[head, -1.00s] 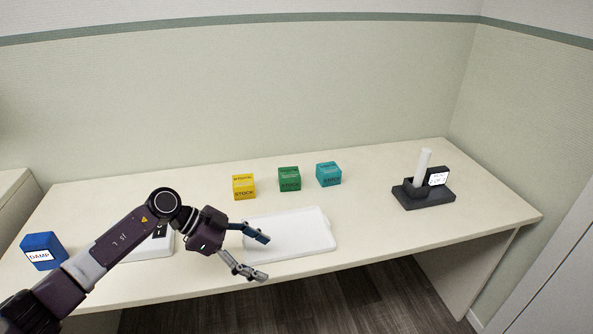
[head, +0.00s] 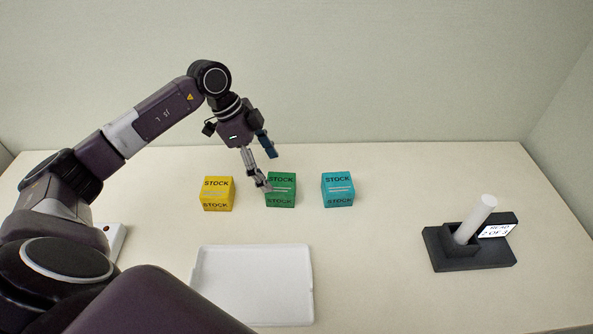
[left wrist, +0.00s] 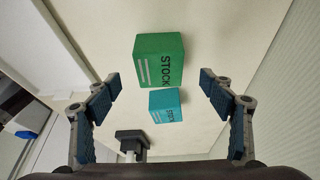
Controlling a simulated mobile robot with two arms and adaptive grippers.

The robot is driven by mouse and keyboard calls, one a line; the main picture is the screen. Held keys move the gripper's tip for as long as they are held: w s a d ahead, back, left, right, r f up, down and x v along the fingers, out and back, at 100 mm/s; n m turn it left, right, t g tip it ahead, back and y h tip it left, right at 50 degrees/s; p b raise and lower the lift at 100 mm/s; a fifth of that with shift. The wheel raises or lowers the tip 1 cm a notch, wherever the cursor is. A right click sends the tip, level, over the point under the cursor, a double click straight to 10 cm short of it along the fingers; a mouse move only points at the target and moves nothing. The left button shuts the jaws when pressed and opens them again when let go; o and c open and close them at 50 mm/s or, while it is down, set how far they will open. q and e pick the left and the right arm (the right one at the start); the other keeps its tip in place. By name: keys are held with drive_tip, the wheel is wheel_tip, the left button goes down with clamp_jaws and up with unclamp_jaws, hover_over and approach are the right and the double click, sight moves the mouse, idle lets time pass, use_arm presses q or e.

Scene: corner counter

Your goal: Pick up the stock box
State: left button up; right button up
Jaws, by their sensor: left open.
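Three boxes marked STOCK stand in a row on the counter in the head view: a yellow box (head: 217,194), a green box (head: 284,198) and a teal box (head: 338,190). My left gripper (head: 267,168) is open and empty, just above and at the left of the green box, with one finger covering part of it. In the left wrist view the green box (left wrist: 158,62) shows beyond and between the open fingers, with the teal box (left wrist: 165,106) farther off. I cannot tell whether a finger touches the green box. My right gripper is out of view.
A white tray (head: 252,285) lies empty in front of the boxes. At the right stands a dark holder (head: 468,258) with a white cylinder (head: 475,218) and a small lit display (head: 495,231). The wall rises behind. The counter between teal box and holder is clear.

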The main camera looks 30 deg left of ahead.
sight(279, 182)
use_arm(q)
drive_tip(key=shift+w+f, duration=0.1)
drive_tip(key=shift+f, duration=0.1)
drive_tip(key=shift+x, duration=1.05)
drive_tip(key=p+x, duration=0.1)
drive_tip(key=x, duration=0.3)
drive_tip(key=shift+d+f, duration=0.2)
drive_tip(key=shift+f, duration=0.2)
drive_tip(key=c, duration=1.3)
drive_tip(key=shift+c, duration=0.6)
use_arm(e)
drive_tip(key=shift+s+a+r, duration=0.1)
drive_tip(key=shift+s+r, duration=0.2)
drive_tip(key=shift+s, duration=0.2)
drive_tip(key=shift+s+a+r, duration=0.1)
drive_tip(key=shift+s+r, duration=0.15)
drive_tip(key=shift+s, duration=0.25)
use_arm(q)
drive_tip(key=shift+r, duration=0.15)
